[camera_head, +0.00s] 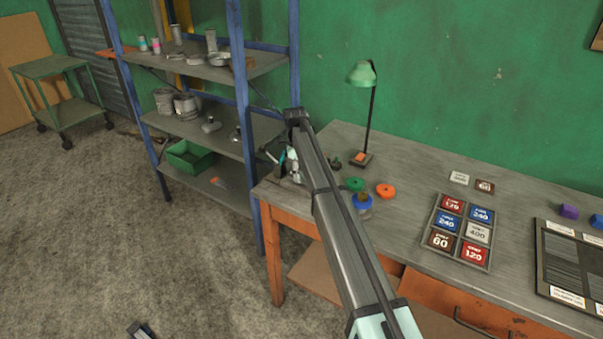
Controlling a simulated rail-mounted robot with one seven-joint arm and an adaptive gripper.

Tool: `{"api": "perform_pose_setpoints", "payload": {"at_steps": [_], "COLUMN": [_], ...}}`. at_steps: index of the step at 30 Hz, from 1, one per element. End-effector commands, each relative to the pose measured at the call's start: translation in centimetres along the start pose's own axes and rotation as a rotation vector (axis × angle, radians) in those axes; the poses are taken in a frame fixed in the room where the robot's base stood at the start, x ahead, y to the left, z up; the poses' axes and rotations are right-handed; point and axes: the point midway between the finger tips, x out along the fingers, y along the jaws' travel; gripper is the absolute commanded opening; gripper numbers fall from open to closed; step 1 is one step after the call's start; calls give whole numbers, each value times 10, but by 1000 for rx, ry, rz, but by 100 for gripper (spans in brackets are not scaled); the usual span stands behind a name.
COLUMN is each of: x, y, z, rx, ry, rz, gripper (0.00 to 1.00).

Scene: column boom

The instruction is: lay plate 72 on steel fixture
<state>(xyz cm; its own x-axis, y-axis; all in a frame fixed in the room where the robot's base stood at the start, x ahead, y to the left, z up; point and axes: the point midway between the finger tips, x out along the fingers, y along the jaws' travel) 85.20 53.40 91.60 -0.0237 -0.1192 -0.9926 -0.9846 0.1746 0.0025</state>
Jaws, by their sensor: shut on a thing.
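My arm (340,225) reaches from the bottom of the view up and to the left, over the left end of the workbench. I cannot make out my gripper; no fingertips show clearly. Small teal and pale parts (294,170) show beside the arm near the bench's left end, too small to identify. I cannot identify plate 72 or the steel fixture in this view. A dark piece with a pale edge (141,331) is cut off at the bottom edge, and I cannot tell what it is.
The workbench (410,180) bears a green lamp (362,75), green (355,184) and orange (386,190) round pieces, a blue-topped jar (362,204), a tray of labelled grit squares (435,246) and a sample board (545,285). Blue-posted shelves (205,68) stand left. The floor there is largely clear.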

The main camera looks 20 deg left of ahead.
Motion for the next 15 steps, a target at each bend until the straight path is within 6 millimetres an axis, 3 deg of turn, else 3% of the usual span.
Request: {"api": "perform_pose_setpoints", "payload": {"at_steps": [14,15], "x": [9,9], "y": [0,0], "z": [1,1], "rx": [0,0], "ry": [-1,-1], "rz": [-2,-1], "gripper": [0,72]}}
